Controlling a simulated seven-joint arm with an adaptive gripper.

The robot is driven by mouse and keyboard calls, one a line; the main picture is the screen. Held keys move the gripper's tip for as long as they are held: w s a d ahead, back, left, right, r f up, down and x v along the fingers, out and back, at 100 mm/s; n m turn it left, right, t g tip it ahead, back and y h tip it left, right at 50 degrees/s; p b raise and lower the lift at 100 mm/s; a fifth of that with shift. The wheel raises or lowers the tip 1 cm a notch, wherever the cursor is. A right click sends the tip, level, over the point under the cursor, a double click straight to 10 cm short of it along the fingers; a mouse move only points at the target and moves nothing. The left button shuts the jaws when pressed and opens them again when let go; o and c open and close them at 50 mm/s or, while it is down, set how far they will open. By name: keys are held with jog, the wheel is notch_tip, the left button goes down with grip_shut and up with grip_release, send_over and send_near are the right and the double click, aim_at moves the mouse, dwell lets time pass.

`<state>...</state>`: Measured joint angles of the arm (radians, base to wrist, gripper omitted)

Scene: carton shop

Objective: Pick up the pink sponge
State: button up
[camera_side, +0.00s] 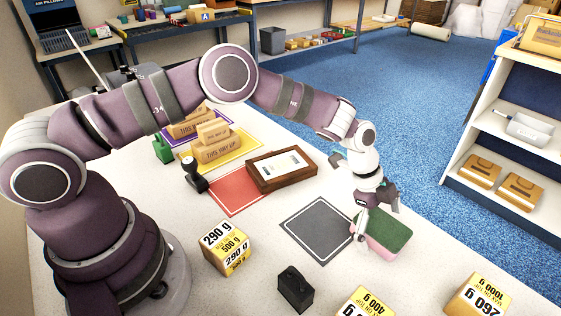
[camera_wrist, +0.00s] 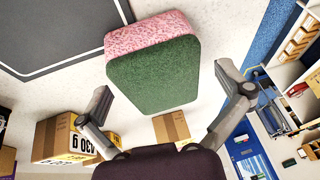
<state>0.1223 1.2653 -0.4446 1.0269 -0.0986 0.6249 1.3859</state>
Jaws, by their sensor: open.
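The pink sponge (camera_side: 388,232) lies on the white table with its dark green face up and its pink side below. It also shows in the wrist view (camera_wrist: 152,78), where the green and pink faces are clear. My gripper (camera_side: 377,221) is open at the sponge, with one finger near its left end and the other near its far side. In the wrist view my open gripper (camera_wrist: 163,80) has a finger on each side of the sponge, with gaps visible. Whether the fingertips reach down beside it is hard to tell.
A dark grey square mat (camera_side: 318,228) lies left of the sponge. Weight-marked cartons (camera_side: 225,248) and a small black block (camera_side: 295,288) stand nearer the camera. A white shelf (camera_side: 515,135) stands at right.

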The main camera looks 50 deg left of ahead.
jog(key=shift+c, duration=0.4)
jog(key=c, duration=0.7)
jog(key=shift+c, duration=0.2)
jog(key=shift+r, duration=0.15)
